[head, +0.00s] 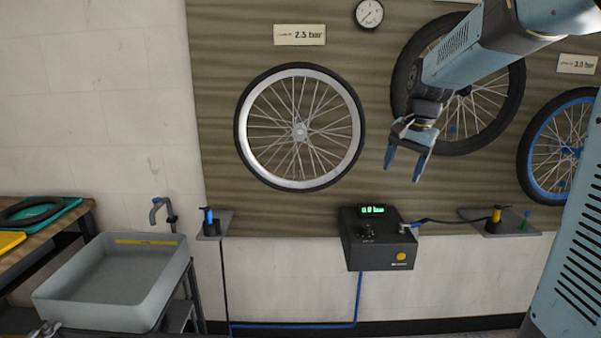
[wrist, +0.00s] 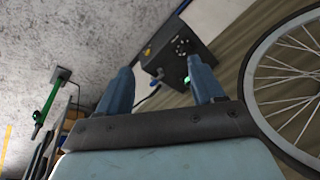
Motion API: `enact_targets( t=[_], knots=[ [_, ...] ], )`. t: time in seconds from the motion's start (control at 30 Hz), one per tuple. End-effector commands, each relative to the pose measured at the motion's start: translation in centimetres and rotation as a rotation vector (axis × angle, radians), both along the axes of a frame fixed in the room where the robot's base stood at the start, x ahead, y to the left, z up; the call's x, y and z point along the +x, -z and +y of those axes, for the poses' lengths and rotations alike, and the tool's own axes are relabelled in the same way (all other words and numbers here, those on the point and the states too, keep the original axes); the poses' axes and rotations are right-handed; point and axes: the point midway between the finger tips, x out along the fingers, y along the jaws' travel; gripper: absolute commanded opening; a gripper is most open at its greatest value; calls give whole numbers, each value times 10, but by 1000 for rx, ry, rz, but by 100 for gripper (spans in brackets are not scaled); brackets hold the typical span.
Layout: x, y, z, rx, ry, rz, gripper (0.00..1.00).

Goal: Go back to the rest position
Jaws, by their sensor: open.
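My gripper (head: 406,162) hangs from my arm in the head view, in front of the wall panel and above the black pump box. Its two blue fingers are apart and nothing is between them. In the wrist view, my gripper (wrist: 161,88) also shows spread, empty fingers. Behind them the black box (wrist: 168,65) shows at a distance, with the white-rimmed wheel (wrist: 290,85) to the right.
The wall panel (head: 222,130) carries the white-rimmed wheel (head: 299,126), a black-tyred wheel behind my arm and a blue-rimmed wheel (head: 560,145). The pump box (head: 380,240) sits below. A grey basin (head: 110,283) and a wooden bench (head: 60,235) stand at left.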

Motion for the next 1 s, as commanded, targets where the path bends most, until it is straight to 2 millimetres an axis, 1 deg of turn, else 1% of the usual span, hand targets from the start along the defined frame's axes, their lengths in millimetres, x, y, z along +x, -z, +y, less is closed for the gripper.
enact_targets(
  t=[0.03,0.2,0.33,0.57,0.7,0.83,0.9,1.0],
  knots=[
    [-17,-6,0,-5,-27,-20,67],
    [-65,-15,1,-37,-129,-75,67],
    [-101,-17,3,-68,-208,-116,67],
    [-164,-13,7,-141,-343,-187,67],
    [-200,-4,9,-196,-423,-227,67],
    [-229,6,11,-245,-488,-257,67],
    [-240,11,11,-269,-516,-269,67],
    [-251,17,12,-294,-545,-280,67]
  ],
)
